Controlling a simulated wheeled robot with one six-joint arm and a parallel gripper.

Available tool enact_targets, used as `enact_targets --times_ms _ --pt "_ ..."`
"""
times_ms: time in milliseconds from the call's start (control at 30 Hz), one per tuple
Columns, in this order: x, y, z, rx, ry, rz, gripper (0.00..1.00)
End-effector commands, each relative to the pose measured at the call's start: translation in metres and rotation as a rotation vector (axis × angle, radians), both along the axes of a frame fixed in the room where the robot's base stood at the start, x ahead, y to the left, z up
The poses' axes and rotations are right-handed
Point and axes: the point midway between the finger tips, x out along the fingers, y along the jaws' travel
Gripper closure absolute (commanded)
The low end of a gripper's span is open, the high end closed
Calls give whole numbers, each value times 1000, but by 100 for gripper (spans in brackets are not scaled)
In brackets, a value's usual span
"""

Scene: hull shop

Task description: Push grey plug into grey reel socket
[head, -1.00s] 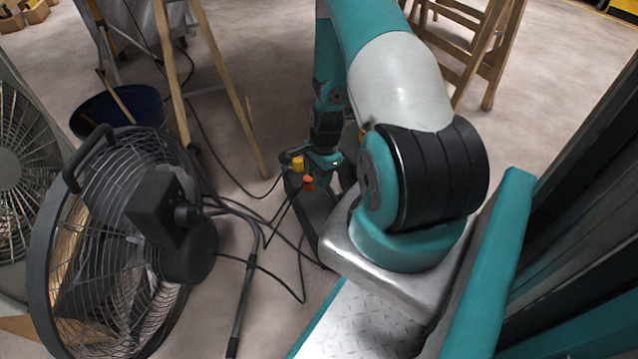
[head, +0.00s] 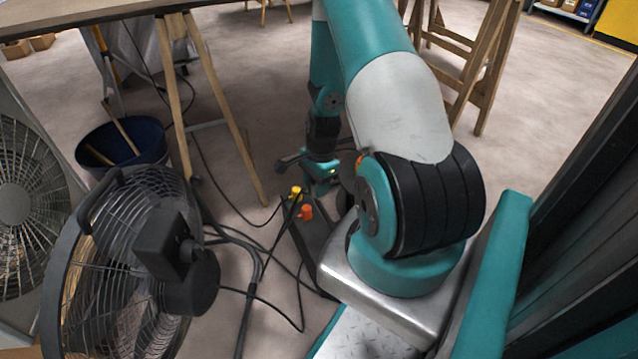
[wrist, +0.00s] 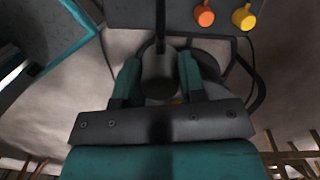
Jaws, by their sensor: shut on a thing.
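My gripper (wrist: 160,82) is shut on the grey plug (wrist: 158,72), a dark cylinder between its two teal fingers in the wrist view. A dark cable appears to run up from the plug. In the head view my gripper (head: 320,172) is low over the floor, just beyond the dark box (head: 318,245); I cannot make out the plug there. A dark round shape (wrist: 208,62) lies behind the right finger in the wrist view. It may be the reel, but I cannot tell. No grey socket is clearly visible.
A yellow plug (head: 295,192) and an orange plug (head: 305,212) stand on the dark box. Cables (head: 262,250) cross the floor between the box and a large fan (head: 130,260). A trestle leg (head: 225,115) and a blue bucket (head: 125,145) stand left.

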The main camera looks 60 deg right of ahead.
Motion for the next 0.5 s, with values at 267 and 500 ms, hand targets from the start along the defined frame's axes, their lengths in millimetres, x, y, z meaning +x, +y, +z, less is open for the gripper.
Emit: enact_targets --times_ms 267,500 --pt "52 56 45 -23 -7 619 84" --pt "92 145 104 -21 -6 1414 84"
